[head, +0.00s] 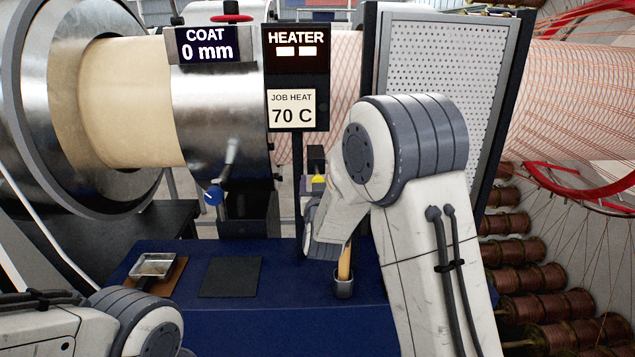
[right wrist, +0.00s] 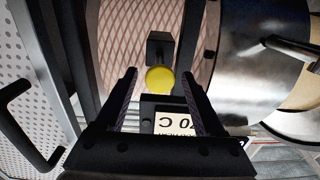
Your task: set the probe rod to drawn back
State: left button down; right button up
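The probe rod's yellow knob (head: 318,184) shows below the heater panel, with a dark block (head: 316,158) just above it. In the right wrist view the round yellow knob (right wrist: 160,80) faces the camera, in front of a black block (right wrist: 160,46). My right gripper (right wrist: 160,74) is open, with its two fingers on either side of the knob in that view. I see no finger touching it; the remaining depth is hard to tell. In the head view my right arm hides most of this gripper. How far the rod sticks out is not clear.
A heater panel (head: 296,50) with a 70 C card (head: 293,110) hangs close above. A blue-knobbed lever (head: 213,194) is left. The blue bench (head: 270,322) bears a metal tray (head: 154,265), a dark mat (head: 231,277) and a cup (head: 344,288) with a wooden handle. A perforated panel (head: 445,70) stands right.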

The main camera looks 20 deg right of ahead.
jog(key=shift+w, duration=0.1)
jog(key=b+v, duration=0.3)
jog(key=v, duration=0.7)
jog(key=shift+s, duration=0.25)
